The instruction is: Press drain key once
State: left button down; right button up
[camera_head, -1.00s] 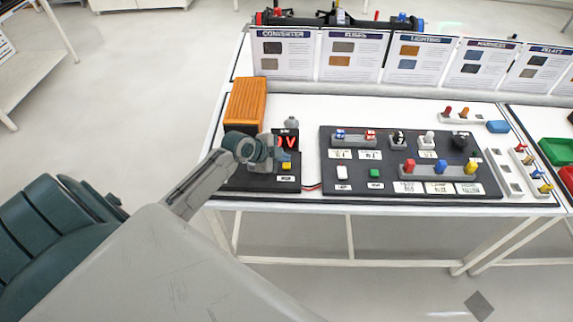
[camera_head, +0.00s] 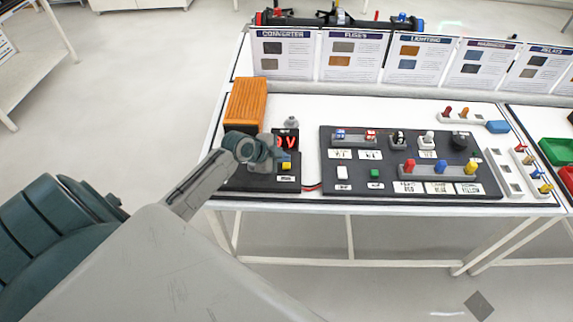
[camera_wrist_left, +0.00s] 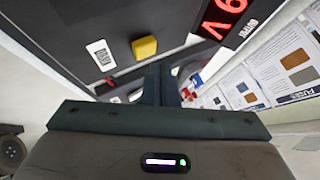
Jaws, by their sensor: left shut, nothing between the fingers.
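A yellow key (camera_head: 286,165) sits on a black panel at the left of the bench, below a small display (camera_head: 287,141) with red characters. I take it for the drain key, but its label is too small to read. In the left wrist view the yellow key (camera_wrist_left: 144,47) is next to a white label (camera_wrist_left: 100,52), and the display (camera_wrist_left: 226,16) shows a V. My left gripper (camera_head: 281,156) is shut and empty, just above and beside the yellow key. In the left wrist view its fingers (camera_wrist_left: 160,84) point at the panel near the key; contact cannot be told. My right gripper is not in view.
An orange ribbed box (camera_head: 246,102) stands behind my left gripper. A black board (camera_head: 325,180) with switches, a white key and a green key (camera_head: 374,173) lies to the right. Upright cards (camera_head: 351,56) line the back.

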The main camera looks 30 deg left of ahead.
aim_at(283, 166)
pick_arm(q)
jog(key=shift+f, duration=0.15)
jog(key=shift+f+b, duration=0.3)
jog(key=shift+b, duration=0.1)
jog(key=shift+f+b, duration=0.35)
jog(key=shift+f, duration=0.1)
dwell(0.8)
jog(key=shift+r, duration=0.1)
jog(key=shift+r+p, duration=0.65)
jog(key=shift+r, duration=0.15)
jog(key=shift+r+p, duration=1.9)
jog(key=shift+r, duration=0.65)
